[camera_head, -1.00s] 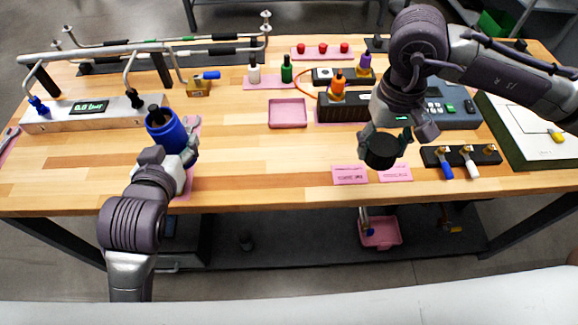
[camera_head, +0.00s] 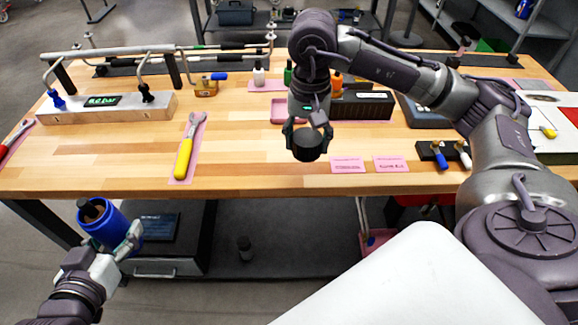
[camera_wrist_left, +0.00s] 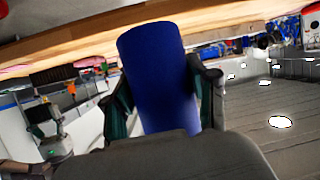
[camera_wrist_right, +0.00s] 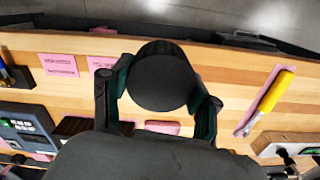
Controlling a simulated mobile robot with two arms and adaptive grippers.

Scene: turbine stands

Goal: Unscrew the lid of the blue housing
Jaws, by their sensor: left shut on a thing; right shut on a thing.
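The blue housing (camera_head: 108,228) is tilted and held in front of the table's front edge, at lower left in the head view. Its top is open and shows a dark part inside. My left gripper (camera_head: 130,240) is shut around its side; the left wrist view shows the blue body (camera_wrist_left: 160,80) between both fingers. The black round lid (camera_head: 308,147) is apart from the housing. My right gripper (camera_head: 306,130) is shut on the lid and holds it above the table's front middle. The lid fills the space between the fingers in the right wrist view (camera_wrist_right: 160,78).
A yellow-handled wrench (camera_head: 184,158) lies on a pink mat behind the housing. Two pink labels (camera_head: 348,164) (camera_head: 391,163) lie right of the lid. A metal block with a display (camera_head: 125,107) stands at back left. The table front between wrench and lid is clear.

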